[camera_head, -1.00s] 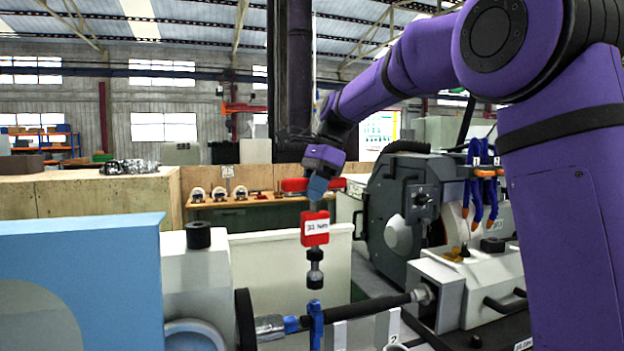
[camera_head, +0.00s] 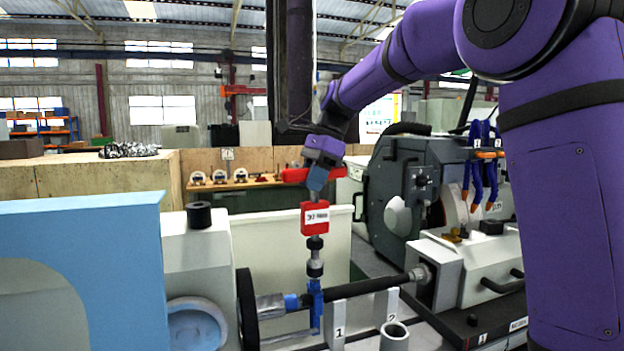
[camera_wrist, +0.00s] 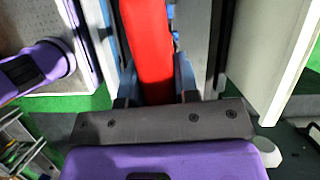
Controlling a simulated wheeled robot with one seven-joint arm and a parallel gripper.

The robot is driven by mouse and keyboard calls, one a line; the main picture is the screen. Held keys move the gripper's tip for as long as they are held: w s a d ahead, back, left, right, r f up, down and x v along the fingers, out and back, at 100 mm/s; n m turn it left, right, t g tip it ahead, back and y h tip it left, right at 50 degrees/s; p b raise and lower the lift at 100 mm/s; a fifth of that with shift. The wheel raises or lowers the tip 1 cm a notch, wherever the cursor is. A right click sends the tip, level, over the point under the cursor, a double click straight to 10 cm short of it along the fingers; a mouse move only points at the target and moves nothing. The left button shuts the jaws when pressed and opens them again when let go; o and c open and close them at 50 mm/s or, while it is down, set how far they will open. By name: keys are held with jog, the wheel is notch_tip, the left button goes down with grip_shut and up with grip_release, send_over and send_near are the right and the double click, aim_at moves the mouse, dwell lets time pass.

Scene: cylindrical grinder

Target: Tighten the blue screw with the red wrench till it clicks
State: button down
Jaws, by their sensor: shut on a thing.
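My gripper (camera_head: 318,178) is shut on the red wrench (camera_head: 315,217), which hangs upright below it with a white label on its red block. The wrist view also shows the red wrench (camera_wrist: 148,45) between the blue fingers (camera_wrist: 155,80). The wrench's dark socket end points down at the blue screw (camera_head: 315,287), on the blue clamp around the dark bar. The socket appears to meet the top of the screw, but I cannot tell whether it is fully seated. The screw is hidden in the wrist view.
A dark horizontal bar (camera_head: 365,287) runs through the blue clamp to the grey machine block at right. Stands labelled 1 (camera_head: 338,325) and 2 (camera_head: 392,306) are close by. A light blue machine cover (camera_head: 110,240) fills the left.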

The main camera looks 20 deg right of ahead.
aim_at(310, 202)
jog(key=shift+f, duration=1.85)
dwell(0.6)
jog(key=shift+f+m+t, duration=0.25)
jog(key=shift+m+t, duration=0.35)
jog(key=shift+m, duration=1.1)
